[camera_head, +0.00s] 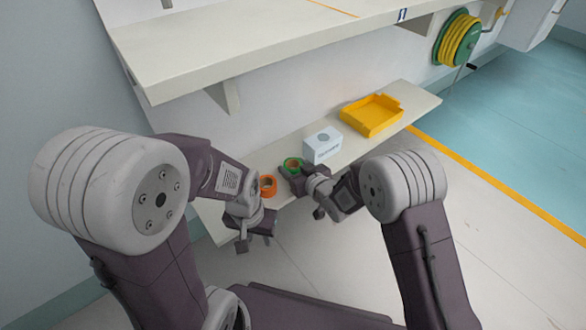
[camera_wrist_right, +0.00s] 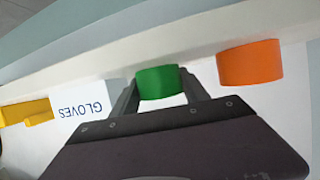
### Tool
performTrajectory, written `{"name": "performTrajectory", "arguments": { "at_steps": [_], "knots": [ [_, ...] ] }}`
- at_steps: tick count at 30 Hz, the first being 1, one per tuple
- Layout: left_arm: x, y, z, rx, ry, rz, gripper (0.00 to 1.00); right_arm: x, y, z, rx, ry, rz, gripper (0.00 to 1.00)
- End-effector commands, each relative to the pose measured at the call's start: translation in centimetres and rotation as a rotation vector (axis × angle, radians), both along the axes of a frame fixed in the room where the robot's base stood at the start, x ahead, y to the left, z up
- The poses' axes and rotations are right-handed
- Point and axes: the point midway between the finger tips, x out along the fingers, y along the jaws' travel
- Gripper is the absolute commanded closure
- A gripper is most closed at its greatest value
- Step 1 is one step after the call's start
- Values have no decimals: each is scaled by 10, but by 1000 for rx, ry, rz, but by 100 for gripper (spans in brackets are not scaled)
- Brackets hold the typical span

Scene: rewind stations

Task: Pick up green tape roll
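The green tape roll (camera_head: 293,163) is on the narrow lower shelf, beside the white gloves box. In the right wrist view the green roll (camera_wrist_right: 158,82) is between the two fingers of my right gripper (camera_wrist_right: 160,88), close to both. I cannot tell whether the fingers press on it, and it does not clearly stand off the shelf. The right gripper (camera_head: 296,172) reaches in from the right in the head view. My left gripper (camera_head: 255,240) hangs low in front of the shelf edge, its fingers apart and nothing seen between them.
An orange tape roll (camera_head: 267,186) is left of the green one; it also shows in the right wrist view (camera_wrist_right: 250,63). The gloves box (camera_head: 322,146) and a yellow tray (camera_head: 371,116) are to the right. An upper shelf (camera_head: 260,45) overhangs behind.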

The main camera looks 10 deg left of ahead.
Motion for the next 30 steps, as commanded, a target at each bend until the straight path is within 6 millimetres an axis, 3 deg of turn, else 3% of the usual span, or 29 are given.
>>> {"name": "performTrajectory", "arguments": {
  "at_steps": [1,3,11,14,24,30],
  "knots": [
    [0,0,0,0,0,0,64,0,0,0,0,0,0,72],
    [0,0,0,0,0,0,64,0,0,0,0,0,0,88],
    [0,0,3,0,0,0,64,0,0,4,0,0,0,88],
    [0,0,13,0,0,0,64,0,0,16,1,-1,0,88],
    [0,0,70,0,0,0,64,0,0,95,1,0,-1,88],
    [0,0,71,0,0,0,64,0,0,101,-1,1,0,88]
  ]
}}
